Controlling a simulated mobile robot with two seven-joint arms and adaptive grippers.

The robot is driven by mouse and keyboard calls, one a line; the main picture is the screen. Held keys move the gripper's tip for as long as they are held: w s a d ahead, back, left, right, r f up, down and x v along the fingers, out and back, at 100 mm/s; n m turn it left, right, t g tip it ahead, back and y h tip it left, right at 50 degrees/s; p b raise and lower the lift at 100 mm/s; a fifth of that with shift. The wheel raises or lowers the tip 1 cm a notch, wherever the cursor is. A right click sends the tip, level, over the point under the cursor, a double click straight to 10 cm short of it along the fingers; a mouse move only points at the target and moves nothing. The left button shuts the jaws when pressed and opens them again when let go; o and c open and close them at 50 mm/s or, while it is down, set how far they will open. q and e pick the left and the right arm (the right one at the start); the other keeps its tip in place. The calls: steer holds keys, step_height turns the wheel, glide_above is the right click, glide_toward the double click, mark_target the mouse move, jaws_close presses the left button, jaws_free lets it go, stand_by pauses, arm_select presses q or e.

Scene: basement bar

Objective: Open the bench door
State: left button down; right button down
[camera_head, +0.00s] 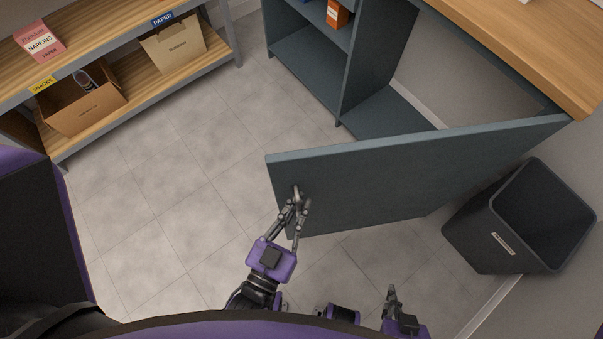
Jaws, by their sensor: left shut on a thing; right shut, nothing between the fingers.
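The bench door (400,185) is a dark grey-green panel. It stands swung out from the bench (375,80), hinged at its right end under the wooden top, with the cupboard space behind it in view. My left gripper (297,200) is at the left part of the door's outer face, shut on the small metal door handle (296,191). The fingers hide part of the handle. My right gripper (391,292) is low in the picture, below the door and apart from it, shut and empty.
A black waste bin (485,225) stands on the right, close to the door's hinge end. A wooden-shelved rack (205,68) with boxes is at the upper left. The tiled floor (165,190) between rack and door is clear.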

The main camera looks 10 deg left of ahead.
mark_target(307, 175)
arm_select(q)
steer(key=c, duration=1.8)
jaws_free()
steer(key=shift+a, duration=0.15)
steer(key=shift+c, duration=0.2)
steer(key=shift+r, duration=5)
